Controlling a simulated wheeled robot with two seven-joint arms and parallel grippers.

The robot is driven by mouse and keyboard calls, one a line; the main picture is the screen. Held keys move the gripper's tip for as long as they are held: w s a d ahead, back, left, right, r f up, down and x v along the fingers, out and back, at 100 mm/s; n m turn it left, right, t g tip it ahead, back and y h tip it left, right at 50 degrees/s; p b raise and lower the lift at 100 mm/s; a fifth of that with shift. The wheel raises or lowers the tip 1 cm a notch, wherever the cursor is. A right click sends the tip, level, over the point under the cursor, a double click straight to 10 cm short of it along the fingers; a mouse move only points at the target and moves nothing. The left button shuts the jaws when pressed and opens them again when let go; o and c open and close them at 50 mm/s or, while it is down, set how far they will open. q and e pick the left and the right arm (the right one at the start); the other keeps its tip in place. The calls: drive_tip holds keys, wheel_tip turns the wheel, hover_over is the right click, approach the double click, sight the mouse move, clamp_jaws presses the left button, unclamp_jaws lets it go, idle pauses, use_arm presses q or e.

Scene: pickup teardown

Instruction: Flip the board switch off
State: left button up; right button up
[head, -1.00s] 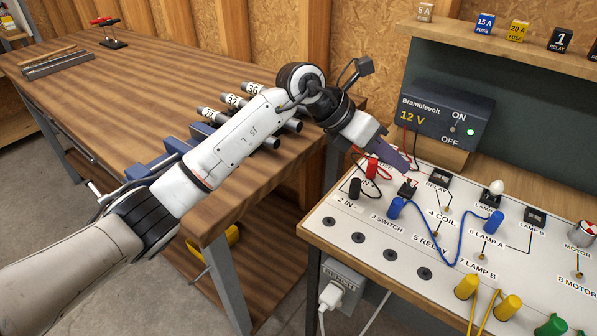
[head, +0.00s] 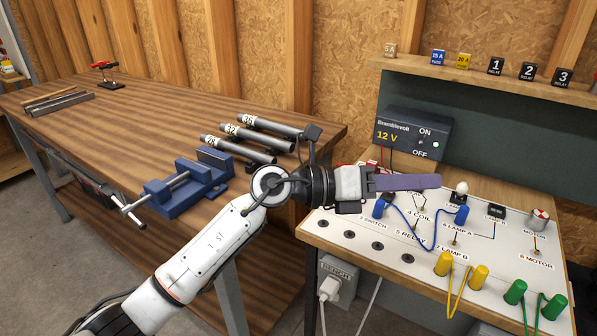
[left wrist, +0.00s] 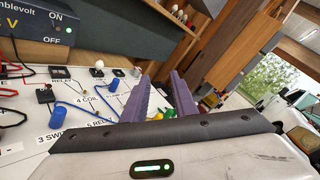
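The white circuit board (head: 350,250) on the bench at right carries numbered labels, one reading 3 SWITCH. In the head view my left wrist covers the spot above that label. In the left wrist view a small black switch (left wrist: 44,95) sits above the 3 SWITCH label; its lever position is too small to tell. My left gripper (head: 405,183) is over the board, pointing right; its purple fingers overlap in the head view. In the left wrist view the gripper (left wrist: 165,92) has its fingers apart with nothing between them. My right gripper is not in view.
A Bramblevolt 12 V supply (head: 412,133) with an ON/OFF toggle and green light stands behind the board. Blue (head: 462,215), yellow (head: 478,277) and green (head: 553,306) plugs stand on the board. A blue vice (head: 190,185) and several labelled tubes are on the wooden table.

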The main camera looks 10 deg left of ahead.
use_arm(q)
drive_tip(key=s+a+r+n+t, duration=0.1)
drive_tip(key=a+r+n+t, duration=0.55)
drive_tip(key=n+t, duration=0.45)
drive_tip(key=a+f+n+t+y, duration=0.4)
drive_tip(key=a+f+n+y, duration=0.2)
drive_tip(key=a+n+y, duration=0.5)
drive_tip(key=shift+w+a+n+y, duration=0.3)
drive_tip(key=shift+a+n, duration=0.55)
drive_tip(key=shift+n, duration=1.35)
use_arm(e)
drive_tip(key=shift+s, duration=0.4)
use_arm(q)
drive_tip(key=s+a+f+n+g+y, duration=0.1)
drive_tip(key=s+a+f+n+g, duration=0.2)
drive_tip(key=f, duration=1)
drive_tip(key=s+a+f+n+g+y, duration=0.1)
drive_tip(key=s+f+n+g, duration=0.4)
drive_tip(key=f, duration=0.8)
drive_tip(key=s+f+n+g, duration=0.5)
drive_tip(key=s+f, duration=1.2)
drive_tip(key=s, duration=0.4)
drive_tip(key=shift+a+f, duration=0.15)
drive_tip(key=shift+f, duration=0.1)
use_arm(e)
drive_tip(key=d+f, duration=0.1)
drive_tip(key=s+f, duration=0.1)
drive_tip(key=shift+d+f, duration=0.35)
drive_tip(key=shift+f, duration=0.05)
